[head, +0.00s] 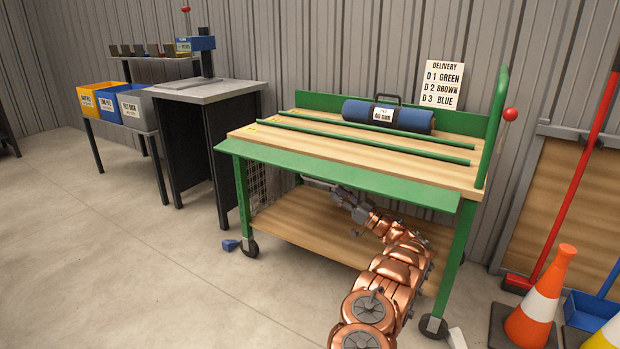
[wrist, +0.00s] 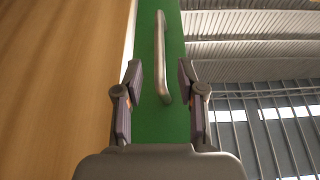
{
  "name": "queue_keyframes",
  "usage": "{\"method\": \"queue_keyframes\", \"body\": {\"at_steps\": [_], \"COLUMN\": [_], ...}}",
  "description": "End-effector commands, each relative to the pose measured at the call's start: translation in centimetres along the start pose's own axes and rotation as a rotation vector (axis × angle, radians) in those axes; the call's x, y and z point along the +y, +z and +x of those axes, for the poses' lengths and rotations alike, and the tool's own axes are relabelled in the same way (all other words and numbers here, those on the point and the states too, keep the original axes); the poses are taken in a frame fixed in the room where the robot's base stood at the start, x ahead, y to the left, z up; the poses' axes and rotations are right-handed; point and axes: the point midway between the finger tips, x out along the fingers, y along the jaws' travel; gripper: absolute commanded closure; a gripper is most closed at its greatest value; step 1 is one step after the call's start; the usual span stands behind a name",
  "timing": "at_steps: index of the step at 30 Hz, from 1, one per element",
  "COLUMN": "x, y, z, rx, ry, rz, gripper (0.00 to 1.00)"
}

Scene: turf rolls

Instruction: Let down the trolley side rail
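The trolley (head: 455,250) has a green frame, a wooden deck and a lower wooden shelf. Its long green side rail (head: 330,172) runs along the near deck edge, standing outward and looking near flat rather than hanging down. In the wrist view the green face of the rail (wrist: 150,28) carries a steel bar handle (wrist: 162,45). My gripper (head: 337,190) is under the rail. In the wrist view my gripper (wrist: 160,85) is open and empty, with a finger to each side of the handle's near end. Whether the fingers touch anything I cannot tell.
A blue roll (head: 415,120) lies on the deck beyond two green bars. A red-knobbed lever (head: 510,115) is at the right end post. Traffic cones (head: 535,300) stand at the right. A small blue block (head: 231,245) lies by the left caster. Floor at left is clear.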

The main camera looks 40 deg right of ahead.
Motion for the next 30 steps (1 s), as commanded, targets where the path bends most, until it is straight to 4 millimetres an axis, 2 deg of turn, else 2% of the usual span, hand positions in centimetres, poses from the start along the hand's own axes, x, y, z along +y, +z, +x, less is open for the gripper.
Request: {"method": "queue_keyframes", "body": {"at_steps": [8, 21, 30], "x": [0.0, -0.1, -0.1], "y": [0.2, 0.1, 0.0], "z": [1.5, 7.4, 7.9], "rx": [0.0, 0.001, 0.0], "ry": [-0.001, -0.005, -0.002], "rz": [0.0, -0.003, 0.0], "gripper": [0.61, 0.61, 0.61]}}
